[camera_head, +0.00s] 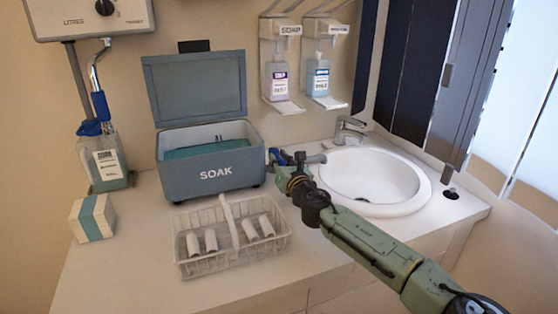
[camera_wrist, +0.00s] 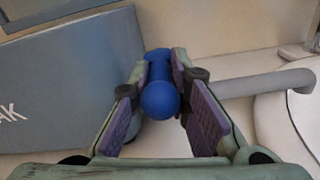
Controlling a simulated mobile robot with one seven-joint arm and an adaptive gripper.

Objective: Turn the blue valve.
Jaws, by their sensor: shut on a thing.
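The blue valve (camera_wrist: 160,98) has a rounded knob end and a blue stem behind it, and it stands between the purple pads of my gripper (camera_wrist: 160,72) in the wrist view. The pads are close on both sides of the stem and the gripper is shut on it. In the head view, a bit of the blue valve (camera_head: 273,155) shows beside my gripper (camera_head: 283,163), between the SOAK box and the sink. The fingers hide much of the valve there.
The grey SOAK box (camera_head: 210,176) stands open close on the left. A grey pipe (camera_wrist: 265,83) runs right toward the white sink (camera_head: 425,190). A wire basket (camera_head: 228,240) with several white cylinders is in front. Two dispensers (camera_head: 280,80) (camera_head: 318,78) hang behind.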

